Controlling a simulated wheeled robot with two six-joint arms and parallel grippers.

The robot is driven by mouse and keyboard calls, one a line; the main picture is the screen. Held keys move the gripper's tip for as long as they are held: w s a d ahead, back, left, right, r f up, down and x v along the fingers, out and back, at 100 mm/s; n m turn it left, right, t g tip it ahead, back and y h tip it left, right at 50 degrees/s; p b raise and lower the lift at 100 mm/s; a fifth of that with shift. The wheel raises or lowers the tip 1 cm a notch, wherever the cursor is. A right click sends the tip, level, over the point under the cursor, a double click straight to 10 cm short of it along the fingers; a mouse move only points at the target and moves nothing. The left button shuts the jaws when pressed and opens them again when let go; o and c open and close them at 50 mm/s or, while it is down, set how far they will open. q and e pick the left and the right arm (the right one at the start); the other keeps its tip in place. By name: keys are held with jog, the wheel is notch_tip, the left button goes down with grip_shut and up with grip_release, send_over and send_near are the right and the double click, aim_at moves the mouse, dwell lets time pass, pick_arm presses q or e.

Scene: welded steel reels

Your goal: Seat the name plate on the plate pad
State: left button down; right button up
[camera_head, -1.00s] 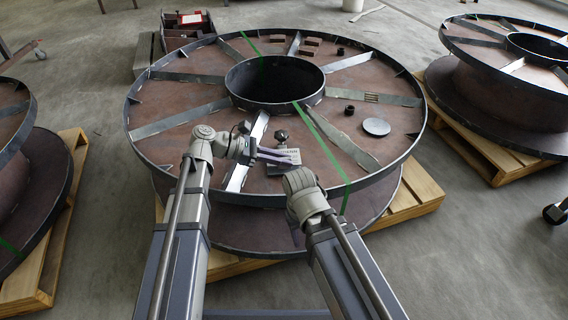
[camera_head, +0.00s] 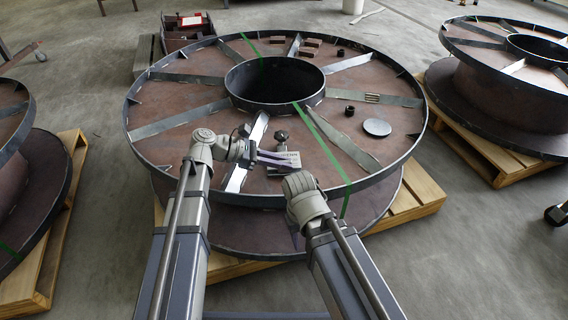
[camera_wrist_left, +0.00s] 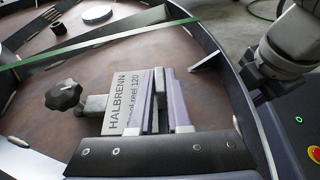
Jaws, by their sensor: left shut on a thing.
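The name plate (camera_wrist_left: 124,98), a light grey plate lettered HALBRENN, is between the fingers of my left gripper (camera_wrist_left: 165,100), which is shut on it. In the head view, my left gripper (camera_head: 284,159) holds the plate (camera_head: 291,157) over the near part of the reel's top face. A dark star knob (camera_wrist_left: 64,95) stands just beside the plate; it also shows in the head view (camera_head: 282,136). I cannot clearly make out the plate pad, nor whether the plate touches anything below. My right wrist shows right of the plate; its gripper is hidden.
The reel (camera_head: 180,105) has a raised rim, flat steel spokes and an open hub (camera_head: 275,82). A green strap (camera_head: 325,150) crosses it. A round grey disc (camera_head: 377,127), small dark rings and several brown blocks (camera_head: 312,42) lie farther across the face.

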pick_arm(q)
jog(key=shift+f+b, duration=0.4)
jog(key=shift+b, duration=0.05)
dwell(0.7)
jog(key=c, duration=0.8)
grip_release()
jog(key=o, duration=0.8)
